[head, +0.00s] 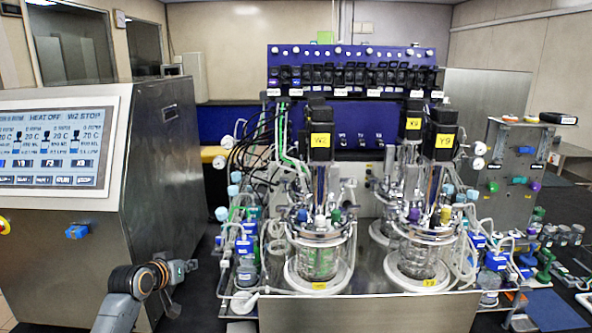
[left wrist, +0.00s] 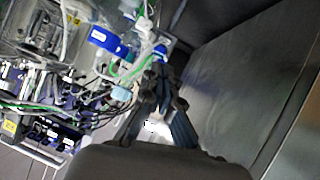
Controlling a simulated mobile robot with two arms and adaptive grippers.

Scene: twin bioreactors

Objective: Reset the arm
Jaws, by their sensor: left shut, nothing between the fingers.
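My left arm comes in at the bottom left of the head view. My left gripper (head: 188,266) is a small dark shape at its end, in front of the control cabinet (head: 165,150) and left of the bioreactors. In the left wrist view its fingers (left wrist: 160,74) are shut with nothing between them, pointing up the picture. They appear close to tubing and a blue-labelled bottle (left wrist: 106,40), but I cannot tell if they touch. My right gripper is in neither view.
The left bioreactor (head: 320,240) and right bioreactor (head: 425,240) stand on a steel base (head: 370,312) with tubes around them. A pump rack (head: 350,75) stands behind. The cabinet's touchscreen (head: 50,148) is lit. A dark narrow gap separates cabinet and bioreactors.

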